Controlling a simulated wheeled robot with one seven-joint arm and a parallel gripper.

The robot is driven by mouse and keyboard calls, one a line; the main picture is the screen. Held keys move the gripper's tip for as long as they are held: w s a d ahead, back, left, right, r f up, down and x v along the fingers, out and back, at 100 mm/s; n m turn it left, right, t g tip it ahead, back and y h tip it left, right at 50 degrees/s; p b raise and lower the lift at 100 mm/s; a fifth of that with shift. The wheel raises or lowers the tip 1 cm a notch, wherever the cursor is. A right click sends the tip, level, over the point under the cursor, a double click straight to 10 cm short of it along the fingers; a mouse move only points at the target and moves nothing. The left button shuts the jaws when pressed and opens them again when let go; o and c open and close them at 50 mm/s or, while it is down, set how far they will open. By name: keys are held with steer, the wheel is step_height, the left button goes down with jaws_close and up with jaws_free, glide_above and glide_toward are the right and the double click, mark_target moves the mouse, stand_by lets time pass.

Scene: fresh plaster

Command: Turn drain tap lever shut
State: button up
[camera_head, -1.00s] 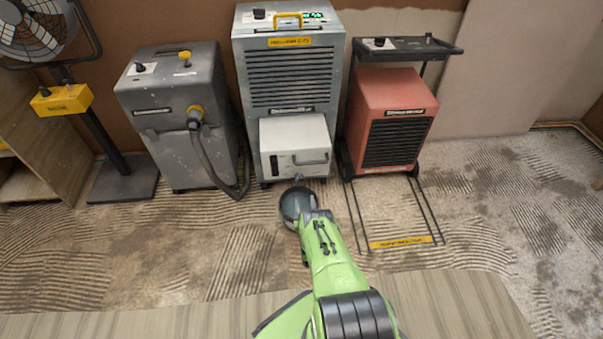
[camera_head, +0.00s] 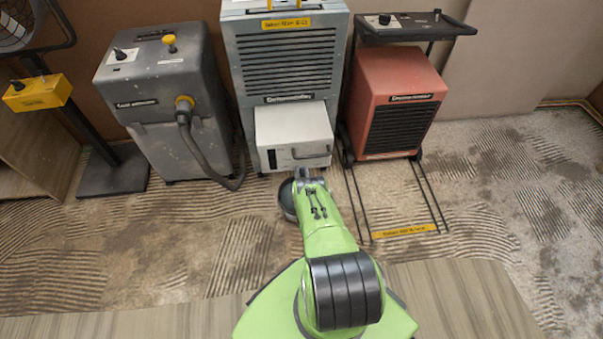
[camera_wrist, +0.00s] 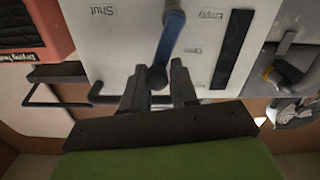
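The drain tap has a blue lever (camera_wrist: 171,38), seen close up in the wrist view on a white panel (camera_wrist: 117,45). A grey boss is at its far end and a dark rounded knob (camera_wrist: 157,77) at its near end. Upside-down labels read "Shut" (camera_wrist: 98,10) left of the lever and "Empty" (camera_wrist: 210,15) right of it. My gripper (camera_wrist: 158,88) is open, with one finger either side of the knob; contact is unclear. In the head view, my gripper (camera_head: 308,174) is at the lower front of the white tank (camera_head: 292,133); the lever is hidden there.
The tank sits in the front of a tall grey dehumidifier (camera_head: 290,70). A grey hosed machine (camera_head: 165,95) stands left and a red heater (camera_head: 398,100) with a wire frame right. A round dark pan (camera_head: 288,200) is on the floor beneath my gripper. A fan stand (camera_head: 100,140) is far left.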

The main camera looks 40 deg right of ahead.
jaws_close()
steer(key=shift+s+d+f+m, duration=0.1)
steer(key=shift+s+d+m, duration=0.2)
steer(key=shift+m, duration=0.5)
steer(key=shift+o, duration=2.2)
jaws_free()
steer(key=shift+w, duration=0.1)
